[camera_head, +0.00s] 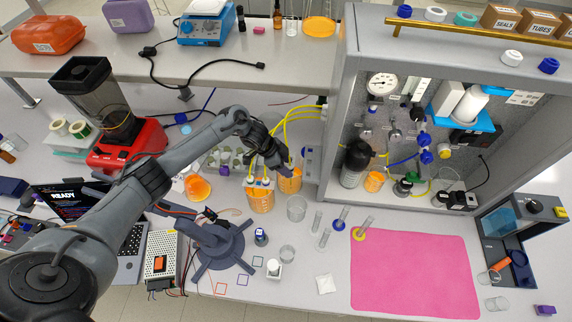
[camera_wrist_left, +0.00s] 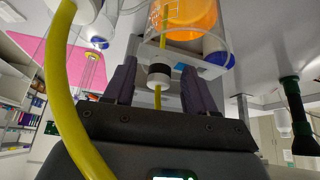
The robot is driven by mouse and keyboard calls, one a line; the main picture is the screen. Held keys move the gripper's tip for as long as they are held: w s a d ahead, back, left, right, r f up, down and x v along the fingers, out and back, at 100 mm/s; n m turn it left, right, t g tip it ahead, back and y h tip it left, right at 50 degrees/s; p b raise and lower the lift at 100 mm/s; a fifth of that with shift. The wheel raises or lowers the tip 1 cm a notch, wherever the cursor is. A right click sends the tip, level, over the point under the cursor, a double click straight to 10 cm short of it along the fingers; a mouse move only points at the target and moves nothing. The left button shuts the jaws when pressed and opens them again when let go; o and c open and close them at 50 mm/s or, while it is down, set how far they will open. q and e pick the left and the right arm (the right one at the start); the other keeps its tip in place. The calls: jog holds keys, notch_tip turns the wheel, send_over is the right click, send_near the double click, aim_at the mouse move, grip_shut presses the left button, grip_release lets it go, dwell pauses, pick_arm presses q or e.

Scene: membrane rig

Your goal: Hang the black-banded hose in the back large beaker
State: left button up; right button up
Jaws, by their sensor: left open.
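Two large beakers of orange liquid stand on the bench in the head view: a front one (camera_head: 260,202) and a back one (camera_head: 291,184), close together. My left gripper (camera_head: 272,170) is over them and partly covers the back one. In the left wrist view, a yellow hose with a black band and white collar (camera_wrist_left: 160,74) passes between my left fingers (camera_wrist_left: 161,88), which stand open with gaps on both sides. A beaker with orange liquid (camera_wrist_left: 190,14) is just beyond; the hose end appears inside it, though which beaker is unclear. My right gripper is out of view.
Other yellow hoses (camera_head: 298,112) arch from the grey rig cabinet (camera_head: 331,150). A round flask of orange liquid (camera_head: 197,188) stands left of the beakers. An empty beaker (camera_head: 296,208) is close in front. The pink mat (camera_head: 412,275) at right is mostly clear.

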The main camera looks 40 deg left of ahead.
pick_arm(q)
jog(key=shift+r, duration=0.1)
jog(key=b+v, duration=0.1)
jog(key=v, duration=0.9)
jog(key=shift+s+a+r, duration=0.15)
jog(key=shift+s+r, duration=0.05)
jog(key=shift+r, duration=0.1)
jog(key=s+d+f+t+y+p, duration=0.1)
jog(key=s+d+f+t+p, duration=0.15)
jog(key=d, duration=0.75)
jog(key=s+d+f+t+y+p, duration=0.1)
jog(key=s+d, duration=0.2)
jog(key=d, duration=0.8)
jog(key=s+a+r+n+g+y+p, duration=0.1)
jog(key=s+r+n+g, duration=0.1)
jog(key=s, duration=0.8)
jog(key=s+a+r+n+g+y+p, duration=0.1)
jog(key=s+n, duration=0.4)
jog(key=s, duration=0.5)
notch_tip(320, 180, up, 2)
jog(key=shift+s+r+g+p, duration=0.15)
jog(key=shift+s+g+p, duration=0.25)
jog(key=shift+g+p, duration=0.05)
jog(key=shift+d, duration=0.1)
